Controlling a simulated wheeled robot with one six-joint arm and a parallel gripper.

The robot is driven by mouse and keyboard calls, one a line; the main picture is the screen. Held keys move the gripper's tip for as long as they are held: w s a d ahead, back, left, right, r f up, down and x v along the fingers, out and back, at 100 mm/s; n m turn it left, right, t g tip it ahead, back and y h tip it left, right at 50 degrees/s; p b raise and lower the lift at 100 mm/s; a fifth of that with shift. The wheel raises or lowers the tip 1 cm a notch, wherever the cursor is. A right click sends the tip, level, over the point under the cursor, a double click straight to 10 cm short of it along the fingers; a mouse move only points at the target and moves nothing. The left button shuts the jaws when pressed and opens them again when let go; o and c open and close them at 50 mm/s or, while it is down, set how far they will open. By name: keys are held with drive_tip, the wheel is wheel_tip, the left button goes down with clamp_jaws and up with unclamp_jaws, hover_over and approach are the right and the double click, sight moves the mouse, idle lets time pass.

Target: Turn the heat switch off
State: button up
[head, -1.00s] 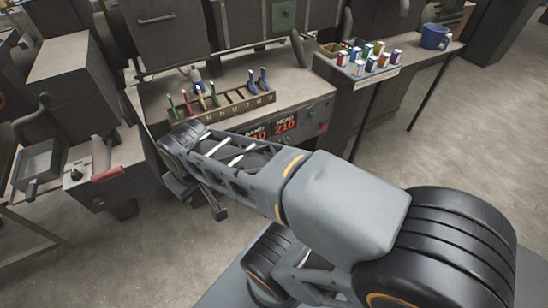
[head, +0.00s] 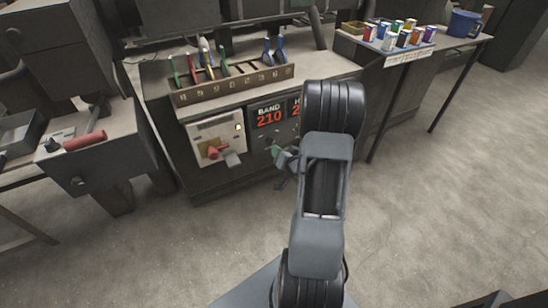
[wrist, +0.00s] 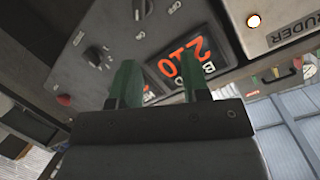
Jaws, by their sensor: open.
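No label reading heat is legible, so I cannot tell which control is the heat switch. In the wrist view a grey control panel (wrist: 100,45) carries a dark knob (wrist: 95,55), a small toggle switch (wrist: 138,10) and a red part (wrist: 65,100). My gripper (wrist: 158,82) is open and empty, its two green fingers apart before this panel and the lit 210 display (wrist: 185,62). In the head view my gripper (head: 283,158) is just below the BAND display (head: 269,115); my arm hides the panel's right part.
A pale panel (head: 205,131) left of the display has a red handle (head: 215,152) and a lit lamp (head: 239,127). A tool rack (head: 230,87) stands above.

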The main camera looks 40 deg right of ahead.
sight(272, 143)
drive_tip(key=s+d+f+m+t+b, duration=0.2)
drive_tip(key=s+f+m+t+b, duration=0.1)
drive_tip(key=f, duration=0.3)
drive_tip(key=w, duration=0.4)
drive_tip(key=w+d+b, duration=0.1)
drive_tip(key=w, duration=0.8)
drive_tip(key=shift+d, duration=0.25)
clamp_jaws()
